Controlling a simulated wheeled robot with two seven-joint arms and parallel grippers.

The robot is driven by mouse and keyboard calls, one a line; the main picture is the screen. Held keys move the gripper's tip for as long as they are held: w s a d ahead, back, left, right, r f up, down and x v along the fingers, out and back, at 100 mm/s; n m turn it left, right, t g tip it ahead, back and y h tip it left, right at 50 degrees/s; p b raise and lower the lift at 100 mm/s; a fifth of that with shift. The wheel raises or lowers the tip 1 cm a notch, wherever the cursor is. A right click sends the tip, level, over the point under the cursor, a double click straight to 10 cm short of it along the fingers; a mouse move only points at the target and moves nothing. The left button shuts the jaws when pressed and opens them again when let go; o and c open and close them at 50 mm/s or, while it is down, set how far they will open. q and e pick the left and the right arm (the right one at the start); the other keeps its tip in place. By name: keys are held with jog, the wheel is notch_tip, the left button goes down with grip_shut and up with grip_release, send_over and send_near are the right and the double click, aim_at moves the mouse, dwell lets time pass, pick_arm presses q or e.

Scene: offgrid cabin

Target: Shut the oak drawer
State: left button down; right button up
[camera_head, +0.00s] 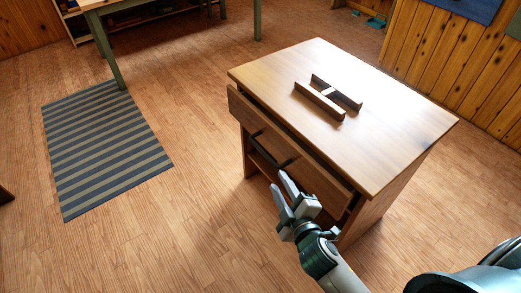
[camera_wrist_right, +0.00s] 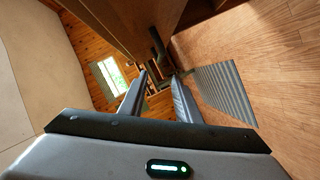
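The oak drawer (camera_head: 300,160) is in the small wooden cabinet (camera_head: 345,85). Its front stands out a little from the cabinet, with a dark gap along the top. A dark bar handle (camera_head: 268,150) is on the drawer front; what looks like this handle also shows in the right wrist view (camera_wrist_right: 156,42), just past the fingertips. My right gripper (camera_head: 279,181) is in front of the drawer, below and near the handle. Its fingers are apart with nothing visible between them, as the right wrist view (camera_wrist_right: 159,78) shows. My left gripper is not in view.
A wooden piece with two parallel dark bars (camera_head: 320,102) lies on the cabinet top. A striped rug (camera_head: 105,145) lies on the floor at left. A green-legged table (camera_head: 106,50) stands at the back left. The floor between rug and cabinet is clear.

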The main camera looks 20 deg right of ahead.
aim_at(264, 155)
jog(key=shift+w, duration=0.15)
